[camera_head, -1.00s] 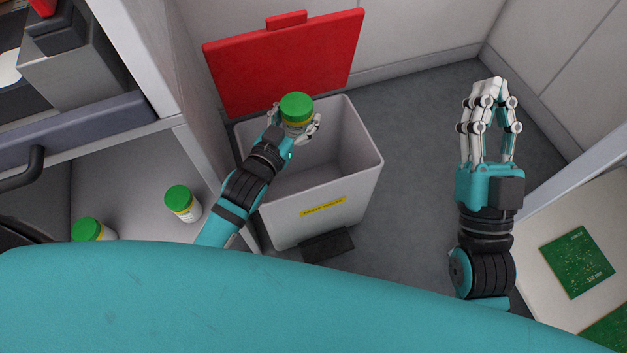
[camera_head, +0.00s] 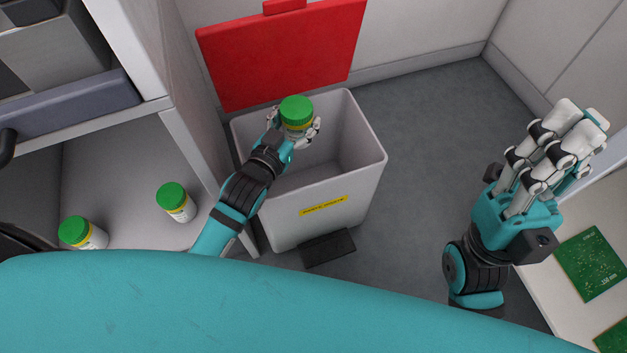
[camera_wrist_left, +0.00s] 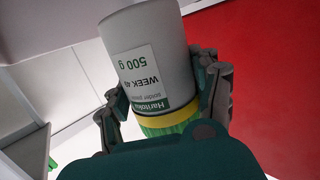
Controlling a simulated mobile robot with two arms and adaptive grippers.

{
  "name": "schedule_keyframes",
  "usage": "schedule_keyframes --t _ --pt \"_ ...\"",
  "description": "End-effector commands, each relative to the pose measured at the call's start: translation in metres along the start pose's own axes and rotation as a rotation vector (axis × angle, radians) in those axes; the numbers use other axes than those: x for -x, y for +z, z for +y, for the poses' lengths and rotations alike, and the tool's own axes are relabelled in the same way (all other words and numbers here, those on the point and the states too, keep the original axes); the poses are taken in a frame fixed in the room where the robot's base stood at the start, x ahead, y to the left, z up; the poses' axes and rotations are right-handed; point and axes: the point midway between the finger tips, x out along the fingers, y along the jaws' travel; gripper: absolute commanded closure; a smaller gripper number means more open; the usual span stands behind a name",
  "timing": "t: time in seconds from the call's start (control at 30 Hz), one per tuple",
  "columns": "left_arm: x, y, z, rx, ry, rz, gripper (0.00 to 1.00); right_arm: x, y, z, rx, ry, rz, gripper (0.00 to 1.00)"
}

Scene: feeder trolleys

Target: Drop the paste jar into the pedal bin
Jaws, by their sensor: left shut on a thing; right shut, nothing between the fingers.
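The held paste jar (camera_head: 296,112) has a green lid and a yellow band. My left gripper (camera_head: 295,128) is shut on it, above the open mouth of the pedal bin (camera_head: 325,228). In the left wrist view the jar's white label (camera_wrist_left: 143,80) shows between the fingers, printed upside down. The bin is a light grey box with a yellow label. Its red lid (camera_head: 285,50) stands open at the back. My right gripper (camera_head: 570,130) is shut and empty to the right of the bin.
Two more green-lidded jars, one nearer the bin (camera_head: 176,201) and one further left (camera_head: 83,232), stand on a shelf at left. A cabinet side (camera_head: 190,130) borders the bin. Green circuit boards (camera_head: 592,262) lie on a pale surface at right. Grey floor is clear between.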

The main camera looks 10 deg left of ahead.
Motion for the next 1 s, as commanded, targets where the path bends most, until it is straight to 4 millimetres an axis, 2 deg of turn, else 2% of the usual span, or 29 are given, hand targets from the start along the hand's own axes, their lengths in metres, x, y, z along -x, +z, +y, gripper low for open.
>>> schedule_keyframes --t 0.37,0.4,0.6,0.87,1.0 --pt "-0.0005 -0.0004 0.0001 0.0 0.001 0.006 0.95 0.0026 -0.0038 -0.0003 -0.001 0.0 0.023 1.0" --pt "-0.0005 -0.0003 0.0001 0.0 0.0 0.006 0.35 0.0026 -0.0037 -0.0003 -0.001 0.0 0.023 1.0" --pt "-0.0005 0.0009 0.0 0.0 0.0 0.003 0.09 0.0027 -0.0036 -0.0003 -0.001 0.0 0.022 1.0" --pt "0.0 0.0045 0.0 0.0 0.0 -0.005 0.08 0.0029 -0.0035 -0.0002 -0.001 0.0 0.022 1.0" --pt "0.0079 0.0046 -0.0001 0.0 0.0 -0.004 0.08 0.0029 -0.0035 -0.0002 -0.001 0.0 0.022 1.0"
